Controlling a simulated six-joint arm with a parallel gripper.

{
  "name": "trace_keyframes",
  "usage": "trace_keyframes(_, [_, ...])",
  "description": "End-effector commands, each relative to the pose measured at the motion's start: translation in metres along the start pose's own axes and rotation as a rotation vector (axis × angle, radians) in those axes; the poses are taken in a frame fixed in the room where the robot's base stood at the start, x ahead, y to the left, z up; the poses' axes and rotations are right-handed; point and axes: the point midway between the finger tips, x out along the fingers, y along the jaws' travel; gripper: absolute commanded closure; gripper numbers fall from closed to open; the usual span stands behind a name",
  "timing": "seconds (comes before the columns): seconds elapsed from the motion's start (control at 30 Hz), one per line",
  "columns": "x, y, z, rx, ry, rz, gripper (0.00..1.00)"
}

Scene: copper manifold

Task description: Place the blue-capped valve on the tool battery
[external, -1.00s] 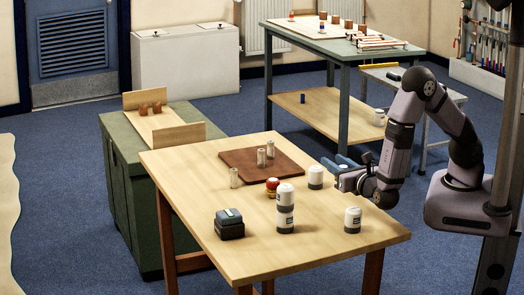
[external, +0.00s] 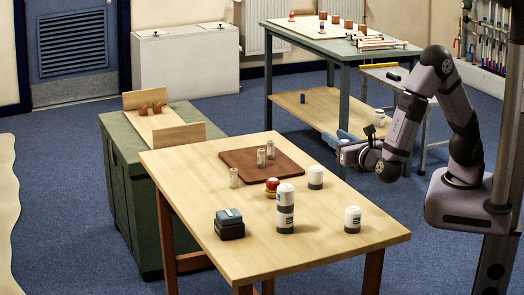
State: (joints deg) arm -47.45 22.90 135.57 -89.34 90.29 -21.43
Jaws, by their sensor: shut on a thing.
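The tool battery (external: 229,226) is a dark block with a grey-teal top, standing upright near the front left of the wooden table. My gripper (external: 343,142) is above the table's back right edge, well apart from the battery. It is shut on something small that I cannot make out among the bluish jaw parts. I cannot clearly see a blue-capped valve on the wooden table. A red-capped valve (external: 272,184) stands near the brown board's front edge.
Single white jars stand at the back (external: 316,177) and right (external: 352,219). Metal cylinders (external: 262,157) stand on and beside the brown board (external: 286,168). The table's front middle is clear.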

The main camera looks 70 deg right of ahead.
Motion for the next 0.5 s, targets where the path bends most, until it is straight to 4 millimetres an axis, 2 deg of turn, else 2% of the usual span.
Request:
trace_keyframes(0.13, [0.0,0.0,0.026,0.007,0.0,0.0,0.95])
trace_keyframes(0.5, [0.0,0.0,0.074,0.005,0.0,0.0,0.95])
